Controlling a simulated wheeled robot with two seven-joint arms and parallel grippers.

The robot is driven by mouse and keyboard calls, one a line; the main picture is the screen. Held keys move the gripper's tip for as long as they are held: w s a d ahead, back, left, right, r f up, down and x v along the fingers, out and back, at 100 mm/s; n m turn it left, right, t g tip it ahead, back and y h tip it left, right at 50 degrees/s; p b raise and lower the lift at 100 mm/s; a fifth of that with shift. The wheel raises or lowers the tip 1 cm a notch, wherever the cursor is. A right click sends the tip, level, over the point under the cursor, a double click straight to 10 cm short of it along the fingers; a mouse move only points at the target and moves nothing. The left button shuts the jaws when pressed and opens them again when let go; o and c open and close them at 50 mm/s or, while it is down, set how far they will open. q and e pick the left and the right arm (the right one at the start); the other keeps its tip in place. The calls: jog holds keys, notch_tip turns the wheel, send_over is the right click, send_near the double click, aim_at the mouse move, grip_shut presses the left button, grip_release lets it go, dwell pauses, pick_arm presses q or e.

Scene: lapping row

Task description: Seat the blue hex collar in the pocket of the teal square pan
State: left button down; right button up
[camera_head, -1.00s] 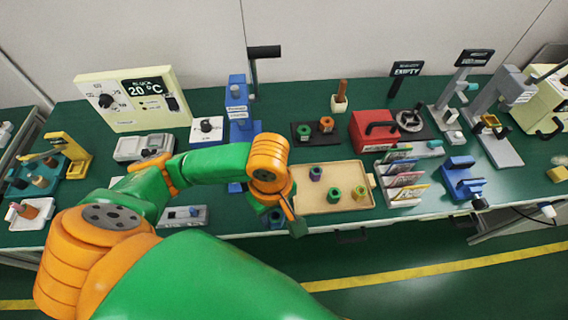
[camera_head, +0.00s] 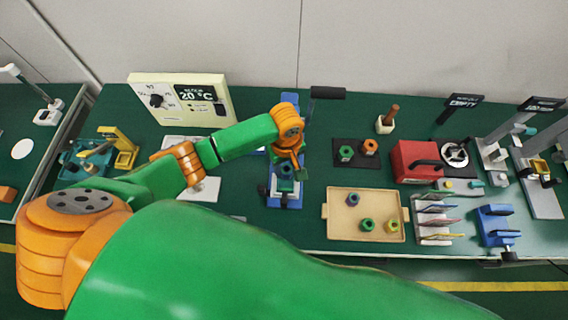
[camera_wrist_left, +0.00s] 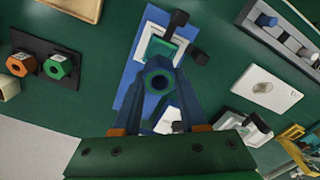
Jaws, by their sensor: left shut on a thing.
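My left gripper (camera_wrist_left: 158,84) is shut on a dark hex collar (camera_wrist_left: 158,76), bluish with a green-looking ring around its hole. In the head view my left gripper (camera_head: 286,168) is over the blue press stand. The teal square pan (camera_wrist_left: 181,45) lies in a white frame on the stand's blue base, partly hidden behind the collar and fingers. In the head view the pan (camera_head: 287,187) shows just in front of the gripper. The collar appears above the pan; the gap and the pocket cannot be made out. My right gripper is not in view.
The blue press stand (camera_head: 271,201) has a black handle above and dark knobs at its base. A beige tray (camera_head: 338,229) at right holds a blue-purple, a green and a yellow hex piece. A black plate (camera_head: 357,160) bears green and orange hex pieces. Bare green bench lies between stand and tray.

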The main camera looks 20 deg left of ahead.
pick_arm(q)
jog(key=shift+w+a+f, duration=0.1)
jog(key=shift+f, duration=0.2)
notch_tip(320, 180, down, 5)
jog(key=b, duration=0.3)
jog(key=shift+f+b, duration=0.2)
jog(key=shift+b, duration=0.2)
jog(key=shift+w+a, duration=0.1)
jog(key=shift+w, duration=0.05)
jog(key=shift+p, duration=0.45)
